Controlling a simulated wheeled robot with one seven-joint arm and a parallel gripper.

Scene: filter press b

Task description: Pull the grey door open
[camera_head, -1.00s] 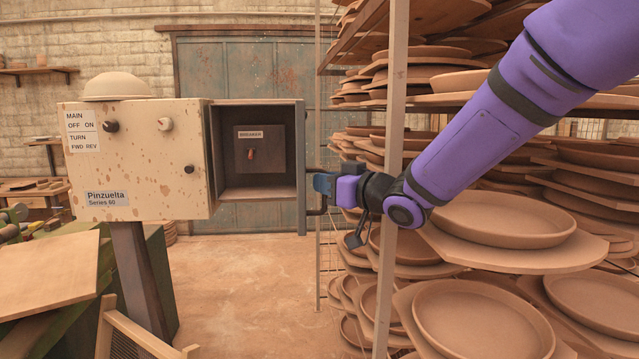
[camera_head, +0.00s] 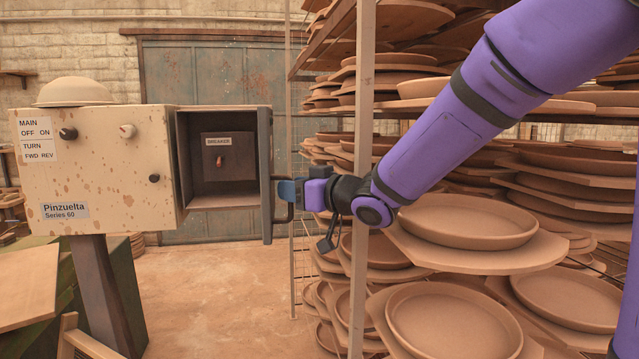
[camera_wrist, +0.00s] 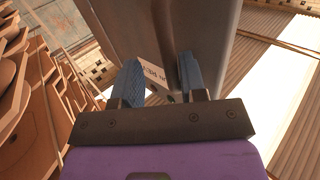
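The grey door (camera_head: 265,175) of the control box stands swung out at the box's right side, seen nearly edge-on, leaving the compartment open. A dark bar handle (camera_head: 290,211) sticks out from its right face. My gripper (camera_head: 287,190) is at this handle, its blue fingertips around or against the bar. In the wrist view, the two blue fingers of my gripper (camera_wrist: 162,75) are apart, in front of the grey door (camera_wrist: 205,30). A scrap of white label shows between them. How firmly they hold the bar cannot be made out.
The speckled control box (camera_head: 100,180) has knobs, labels and a dark compartment with a breaker switch (camera_head: 221,160). A rack post (camera_head: 361,120) and shelves of clay plates (camera_head: 465,220) stand close by my arm. Bare floor (camera_head: 215,290) lies below the box.

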